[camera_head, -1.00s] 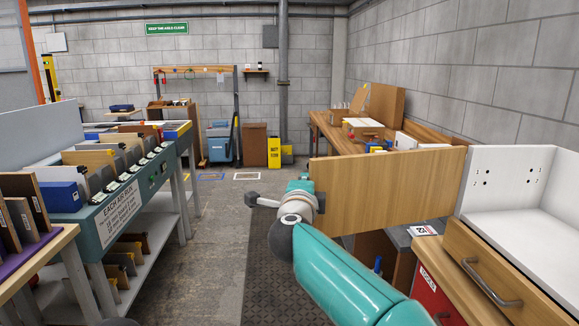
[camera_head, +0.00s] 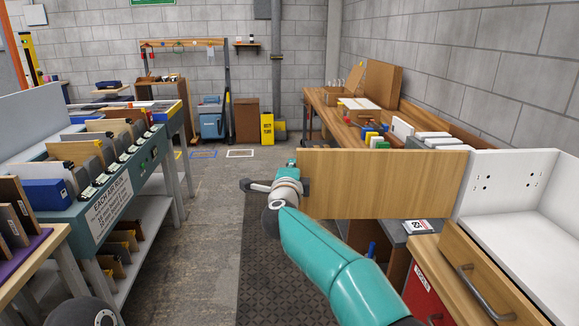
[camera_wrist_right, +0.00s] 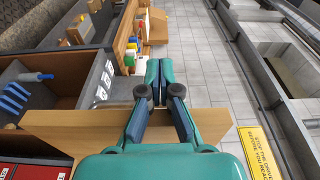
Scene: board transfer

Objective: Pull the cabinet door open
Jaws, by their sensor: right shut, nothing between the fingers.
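The cabinet door (camera_head: 390,185) is a plain light wood panel. It stands swung out to the left from the white open cabinet (camera_head: 515,185), whose inside shows. My right gripper (camera_head: 291,163) is at the door's free left edge, fingers pointing away from me. In the right wrist view the shut, empty teal fingers (camera_wrist_right: 158,68) reach past the wooden door (camera_wrist_right: 65,125), which shows on both sides of the gripper. I cannot tell whether they touch. No door handle shows. My left gripper is out of view.
A wooden drawer (camera_head: 465,270) with a grey handle and a red tool cabinet (camera_head: 425,293) stand below the white cabinet. A long workbench (camera_head: 325,112) lies behind the door. A board rack (camera_head: 100,205) stands at left. The floor aisle between is clear.

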